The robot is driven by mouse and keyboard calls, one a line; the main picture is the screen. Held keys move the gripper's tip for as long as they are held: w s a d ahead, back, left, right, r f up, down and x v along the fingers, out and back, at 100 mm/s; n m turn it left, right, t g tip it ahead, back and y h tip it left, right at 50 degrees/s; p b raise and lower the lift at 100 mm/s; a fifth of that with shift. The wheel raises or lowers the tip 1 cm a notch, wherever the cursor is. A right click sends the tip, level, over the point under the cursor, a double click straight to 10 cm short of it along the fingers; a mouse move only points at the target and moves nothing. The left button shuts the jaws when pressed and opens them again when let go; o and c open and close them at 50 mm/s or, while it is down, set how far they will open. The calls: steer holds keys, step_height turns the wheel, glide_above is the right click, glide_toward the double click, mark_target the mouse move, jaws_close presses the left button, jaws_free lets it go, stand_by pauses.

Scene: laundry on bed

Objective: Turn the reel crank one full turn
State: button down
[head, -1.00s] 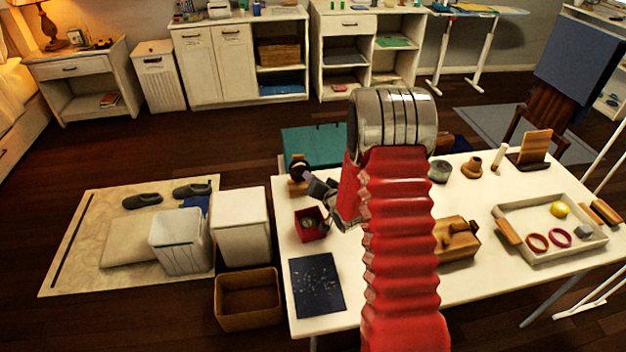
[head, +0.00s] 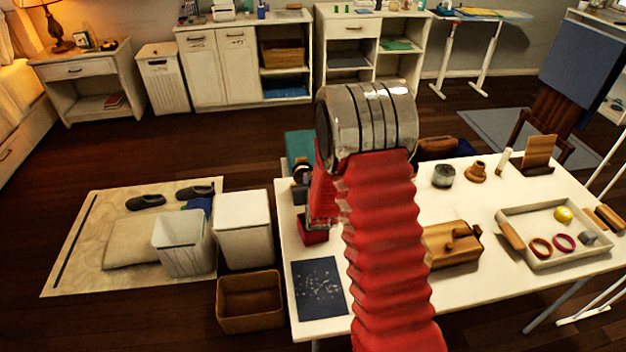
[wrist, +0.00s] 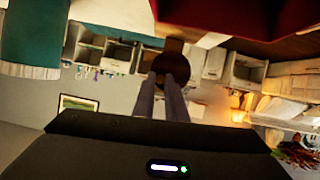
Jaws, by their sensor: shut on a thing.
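The reel (head: 301,173), a small dark round thing on a wooden base, stands at the table's far left edge in the head view, partly hidden by my red arm. In the wrist view a dark brown round part of it (wrist: 172,66) lies at the tips of my fingers. My gripper (wrist: 166,78) has its two grey fingers close together, shut at the reel. The crank handle itself is hidden between or behind the fingertips. In the head view my gripper is mostly hidden behind my arm.
A red box (head: 312,232) stands just in front of the reel. A dark blue speckled sheet (head: 318,287) lies nearer. A wooden box (head: 452,246) and a tray (head: 548,262) of small items are to the right. A teal piece (head: 297,146) stands behind the table.

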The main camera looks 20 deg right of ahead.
mark_target(302, 173)
steer(key=a+n+h, duration=0.1)
steer(key=n, duration=0.1)
steer(key=a+n+h, duration=0.1)
steer(key=n+h, duration=0.1)
steer(key=a+n+h, duration=0.1)
steer(key=n, duration=0.2)
steer(key=shift+w+f, duration=0.1)
steer(key=shift+w, duration=0.15)
steer(key=shift+w+a+f+n+t+h, duration=0.1)
steer(key=shift+a+f+n+t+h, duration=0.1)
steer(key=shift+n+h, duration=0.45)
steer(key=shift+a+f+n+t+h, duration=0.1)
steer(key=shift+a+n+t+h, duration=0.2)
steer(key=shift+n, duration=0.65)
steer(key=shift+d, duration=0.15)
steer(key=c, duration=1.8)
jaws_free()
steer(key=shift+r, duration=0.1)
steer(key=v, duration=1.3)
steer(key=shift+s+a, duration=0.25)
steer(key=shift+s, duration=0.05)
